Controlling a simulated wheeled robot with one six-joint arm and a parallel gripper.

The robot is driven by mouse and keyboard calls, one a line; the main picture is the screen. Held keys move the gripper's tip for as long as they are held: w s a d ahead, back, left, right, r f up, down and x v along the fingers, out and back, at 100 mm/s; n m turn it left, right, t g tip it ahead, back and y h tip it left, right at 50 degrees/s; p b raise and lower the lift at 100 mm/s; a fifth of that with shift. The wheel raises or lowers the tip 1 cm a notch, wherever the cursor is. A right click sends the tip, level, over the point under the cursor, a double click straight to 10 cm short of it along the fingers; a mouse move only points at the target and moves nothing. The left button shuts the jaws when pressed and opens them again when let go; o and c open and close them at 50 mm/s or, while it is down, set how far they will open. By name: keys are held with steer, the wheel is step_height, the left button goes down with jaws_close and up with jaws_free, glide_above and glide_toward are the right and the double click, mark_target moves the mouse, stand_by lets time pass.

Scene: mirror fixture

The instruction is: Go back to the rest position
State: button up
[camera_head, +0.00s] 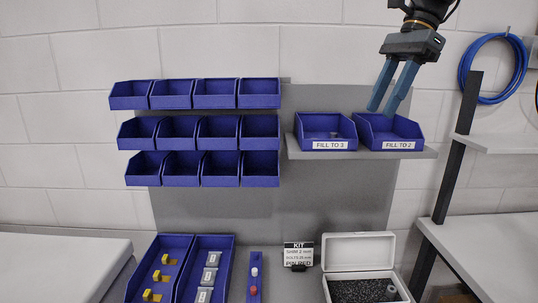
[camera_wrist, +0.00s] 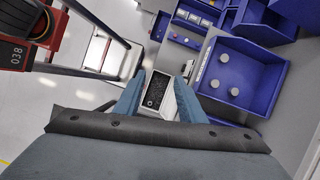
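My gripper (camera_head: 383,110) is at the upper right in the head view, pointing down in front of the bin labelled "FILL TO 2" (camera_head: 398,143). Its blue fingers are apart with nothing between them. In the wrist view the gripper (camera_wrist: 160,90) also shows a clear gap between the fingers, with the white box far below in that gap. The bin labelled "FILL TO 3" (camera_head: 325,145) stands to the left on the same shelf, with something small and grey inside. In the wrist view a blue bin (camera_wrist: 262,110) holds three grey round pieces.
Three rows of blue bins (camera_head: 200,132) hang at the left. Below are trays of yellow (camera_head: 167,261) and grey parts (camera_head: 209,275), a kit card (camera_head: 298,254) and a white open box (camera_head: 358,243) with dark filling. A black post (camera_head: 452,165) and blue hose (camera_head: 464,75) are at the right.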

step_height(320, 180, down, 12)
steer(key=a+n+h+b, duration=0.1)
steer(key=n+b, duration=0.1)
steer(key=n, duration=0.1)
steer(key=s+a+f+n+h+b, duration=0.1)
steer(key=s+f+n, duration=0.3)
steer(key=f, duration=0.6)
steer(key=s+a+f+n+t+h+b, duration=0.1)
steer(key=s+f+n, duration=0.3)
steer(key=f, duration=0.7)
steer(key=s+a+f+n+t+h+b, duration=0.1)
steer(key=s+a+f+n+b, duration=0.1)
steer(key=f, duration=0.8)
steer(key=s+n+b, duration=0.1)
steer(key=s+n, duration=0.1)
steer(key=s, duration=0.1)
steer(key=shift+s+a+f, duration=0.35)
steer(key=shift+s, duration=0.05)
